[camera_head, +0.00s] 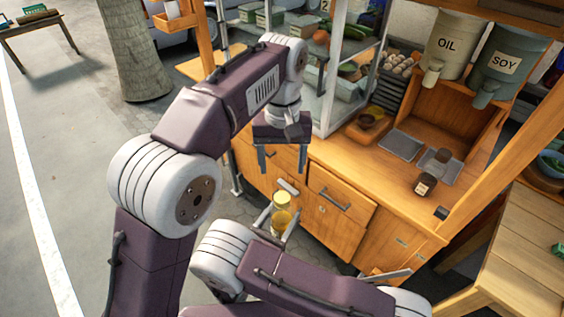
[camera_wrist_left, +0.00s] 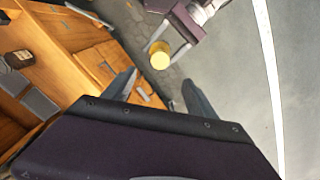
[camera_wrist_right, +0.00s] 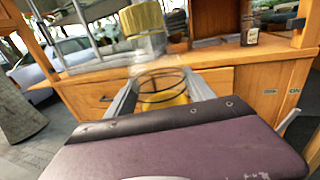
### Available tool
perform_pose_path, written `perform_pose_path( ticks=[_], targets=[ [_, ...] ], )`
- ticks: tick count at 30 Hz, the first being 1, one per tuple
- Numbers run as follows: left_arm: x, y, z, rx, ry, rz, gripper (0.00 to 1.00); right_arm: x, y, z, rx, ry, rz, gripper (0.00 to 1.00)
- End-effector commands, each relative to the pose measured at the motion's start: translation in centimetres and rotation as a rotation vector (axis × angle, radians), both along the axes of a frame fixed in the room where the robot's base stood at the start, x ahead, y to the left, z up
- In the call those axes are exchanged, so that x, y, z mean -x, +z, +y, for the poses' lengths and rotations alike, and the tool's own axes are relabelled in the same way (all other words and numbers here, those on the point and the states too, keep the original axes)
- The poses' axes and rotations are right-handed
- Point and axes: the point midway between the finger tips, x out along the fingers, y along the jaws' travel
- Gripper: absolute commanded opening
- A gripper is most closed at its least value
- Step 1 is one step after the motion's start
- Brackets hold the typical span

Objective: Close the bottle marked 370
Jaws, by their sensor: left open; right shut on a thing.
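A clear bottle (camera_head: 279,217) with yellow contents and a yellow cap (camera_head: 281,199) stands roughly upright between the fingers of my right gripper (camera_head: 277,214), which is shut on it. In the right wrist view the yellow cap (camera_wrist_right: 142,18) shows above the glass bottle (camera_wrist_right: 161,86); I cannot tell whether it is fully seated. The left wrist view shows the round cap top (camera_wrist_left: 159,57) from above. No 370 marking is readable. My left gripper (camera_head: 283,170) is open and empty, above and apart from the cap, with its fingers pointing down.
The wooden counter (camera_head: 400,206) with drawers is close behind the grippers. A dark labelled bottle (camera_head: 425,185) and grey trays (camera_head: 401,145) are on it. OIL (camera_head: 446,45) and SOY (camera_head: 507,62) dispensers hang above. Open pavement (camera_head: 70,150) lies to the left.

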Motion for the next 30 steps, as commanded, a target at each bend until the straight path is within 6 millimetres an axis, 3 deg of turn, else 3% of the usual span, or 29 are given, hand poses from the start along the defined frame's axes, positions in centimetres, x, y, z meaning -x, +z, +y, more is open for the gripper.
perform_pose_path(
  ticks=[12,16,23,26,30],
  targets=[
    [0.0,-0.1,0.0,0.0,0.0,0.0,0.66,0.0,0.0,0.0,0.001,0.0,-0.001,0.0],
    [-0.4,-1.1,1.3,0.002,0.007,-0.001,0.66,0.0,0.0,0.0,0.001,0.0,-0.001,0.0],
    [-0.5,-7.4,9.2,0.024,0.043,-0.027,0.66,0.0,0.0,0.0,0.001,0.0,-0.001,0.0],
    [1.1,-10.6,13.1,0.031,0.061,-0.045,0.66,0.0,0.0,0.0,0.001,0.0,-0.001,0.0],
    [4.7,-14.5,17.8,0.033,0.083,-0.072,0.66,0.0,0.0,0.0,0.001,0.0,-0.001,0.0]
  ],
)
